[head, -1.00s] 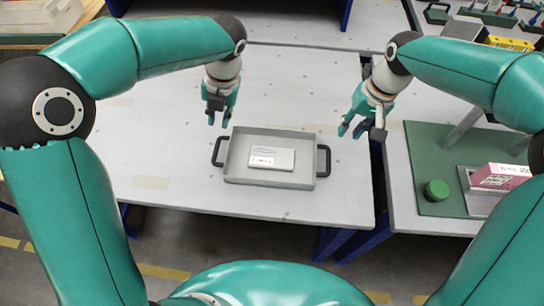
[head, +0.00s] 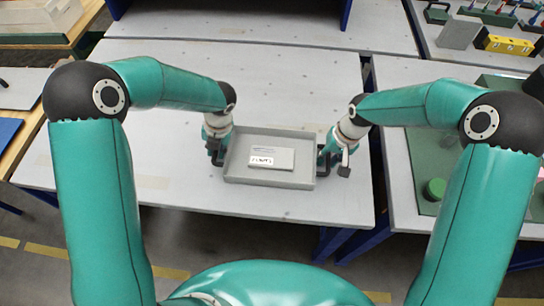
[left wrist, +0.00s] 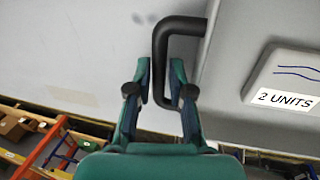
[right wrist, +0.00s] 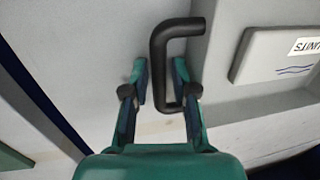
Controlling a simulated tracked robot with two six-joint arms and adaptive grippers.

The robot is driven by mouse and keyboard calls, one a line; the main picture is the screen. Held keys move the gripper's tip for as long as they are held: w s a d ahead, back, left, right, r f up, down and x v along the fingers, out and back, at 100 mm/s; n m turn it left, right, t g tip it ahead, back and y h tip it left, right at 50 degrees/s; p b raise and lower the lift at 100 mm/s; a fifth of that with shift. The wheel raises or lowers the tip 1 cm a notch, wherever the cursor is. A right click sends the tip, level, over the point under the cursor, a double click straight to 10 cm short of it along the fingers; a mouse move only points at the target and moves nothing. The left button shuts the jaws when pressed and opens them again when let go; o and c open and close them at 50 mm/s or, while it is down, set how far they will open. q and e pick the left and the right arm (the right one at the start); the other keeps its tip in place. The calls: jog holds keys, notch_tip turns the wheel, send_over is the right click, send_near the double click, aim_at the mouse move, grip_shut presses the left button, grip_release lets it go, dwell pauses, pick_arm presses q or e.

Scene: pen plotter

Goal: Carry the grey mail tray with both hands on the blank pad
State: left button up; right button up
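The grey mail tray (head: 268,182) sits flat on the light grey table, with a flat white box (head: 270,158) labelled "2 UNITS" inside. My left gripper (head: 215,157) is at the tray's left handle. In the left wrist view its fingers stand apart on either side of the black handle (left wrist: 160,65), with gaps showing. My right gripper (head: 327,161) is at the right handle. In the right wrist view its open fingers likewise straddle the black handle (right wrist: 158,65). I cannot pick out a blank pad with certainty.
The table (head: 140,130) is clear to the left of and behind the tray; its front edge lies close before the tray. To the right, across a gap, a second table carries a green mat and a round green piece (head: 434,189). A yellow block (head: 508,45) stands far right.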

pick_arm(q)
jog(key=shift+f, duration=0.1)
pick_arm(e)
jog(key=shift+f, duration=0.1)
pick_arm(q)
jog(key=shift+c, duration=0.2)
pick_arm(e)
jog(key=shift+c, duration=0.2)
pick_arm(q)
grip_shut()
pick_arm(e)
grip_shut()
